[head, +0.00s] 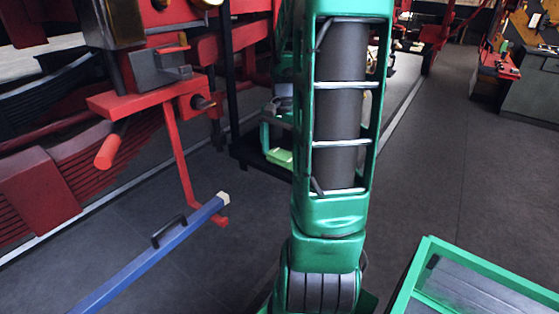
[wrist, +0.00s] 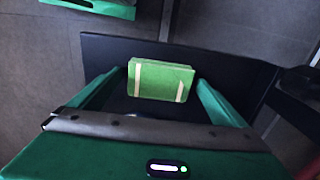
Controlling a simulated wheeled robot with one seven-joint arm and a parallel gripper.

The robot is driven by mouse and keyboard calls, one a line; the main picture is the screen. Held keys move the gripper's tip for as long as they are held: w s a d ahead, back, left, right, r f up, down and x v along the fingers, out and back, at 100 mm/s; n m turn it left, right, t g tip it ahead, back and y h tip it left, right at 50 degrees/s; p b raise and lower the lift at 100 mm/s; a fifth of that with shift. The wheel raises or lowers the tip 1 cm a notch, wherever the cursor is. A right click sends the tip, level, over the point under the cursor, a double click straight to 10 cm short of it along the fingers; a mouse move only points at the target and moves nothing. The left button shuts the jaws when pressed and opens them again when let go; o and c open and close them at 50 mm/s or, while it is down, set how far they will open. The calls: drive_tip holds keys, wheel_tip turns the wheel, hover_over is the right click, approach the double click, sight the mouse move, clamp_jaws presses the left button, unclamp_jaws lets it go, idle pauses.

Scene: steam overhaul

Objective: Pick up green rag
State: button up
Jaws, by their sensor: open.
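The green rag (head: 280,157) is a folded light-green block lying on a low dark surface (head: 246,155), partly hidden behind my arm in the head view. In the wrist view the rag (wrist: 160,83) shows pale stripes near its ends and lies on the black surface (wrist: 102,50). My gripper (wrist: 160,77) is open, with one green finger on each side of the rag and a gap on both sides. I cannot tell how high the fingertips are above the surface. My arm hides most of the gripper in the head view.
A blue bar with a black handle (head: 150,254) extends at the lower left. Red machinery (head: 125,100) with a lever stands at the left. A green-framed box (head: 470,280) is at the lower right. The grey floor (head: 440,170) at the right is clear.

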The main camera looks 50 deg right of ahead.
sight(283, 154)
drive_tip(key=c, duration=1.2)
drive_tip(key=shift+o, duration=0.2)
drive_tip(key=shift+r, duration=0.1)
drive_tip(key=shift+r, duration=0.55)
wheel_tip(283, 154, up, 3)
drive_tip(key=shift+f, duration=0.1)
drive_tip(key=s+a+r, duration=0.5)
drive_tip(key=a+r, duration=0.2)
drive_tip(key=a, duration=0.3)
drive_tip(key=shift+a, duration=0.3)
